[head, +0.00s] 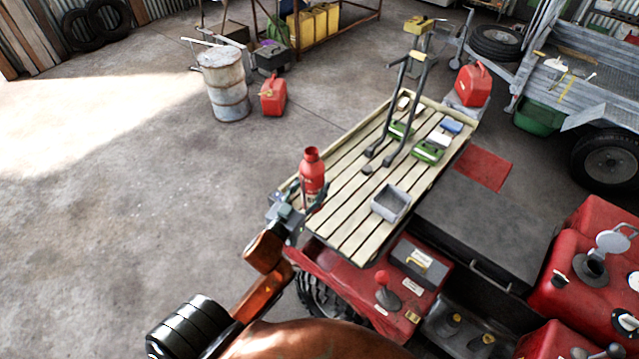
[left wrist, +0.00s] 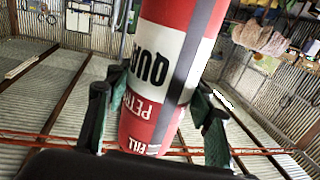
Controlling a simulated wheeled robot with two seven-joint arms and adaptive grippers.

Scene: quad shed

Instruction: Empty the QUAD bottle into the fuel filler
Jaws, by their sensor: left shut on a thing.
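The red QUAD bottle (head: 311,172) stands about upright above the left edge of the slatted rack. My left gripper (head: 312,197) is shut on its lower part. In the left wrist view the bottle (left wrist: 165,70) shows a white band with QUAD lettering between the two fingers (left wrist: 160,105). Whether its top is open is too small to tell. A dark round fuel filler (head: 591,268) sits on the red bodywork at the right, with a grey lid (head: 613,242) raised beside it. The bottle is well to the left of the filler. My right gripper is not in view.
The slatted rack (head: 345,222) carries a grey tray (head: 391,203), green boxes (head: 428,151) and upright dark bars. Red cans, a drum (head: 226,85) and a trailer stand behind. The left floor is clear.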

